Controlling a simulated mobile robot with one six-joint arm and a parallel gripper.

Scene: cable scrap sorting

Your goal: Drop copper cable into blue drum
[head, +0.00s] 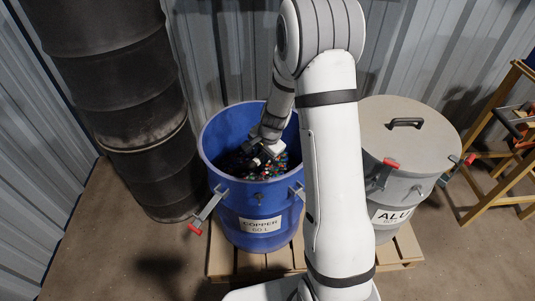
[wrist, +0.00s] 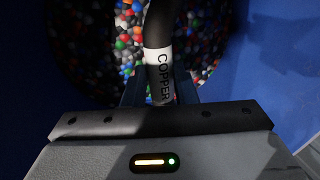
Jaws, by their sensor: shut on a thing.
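The blue drum (head: 225,195) stands open on a pallet, with a label reading COPPER on its front. Its blue inner wall (wrist: 268,75) fills the sides of the wrist view. My gripper (head: 262,152) reaches down inside the drum's mouth. In the wrist view my gripper (wrist: 161,98) is shut on the copper cable (wrist: 157,30), a thick black cable with a white band reading COPPER. The cable is above the drum's contents. In the head view the cable is hard to make out among the dark contents.
Multicoloured pieces (wrist: 105,35) lie in the drum. A grey drum (head: 405,185) labelled ALU, with its lid (head: 410,140) on, stands to the right on the pallet (head: 400,250). Stacked black barrels (head: 145,150) stand at left. A wooden rack (head: 490,180) is at far right.

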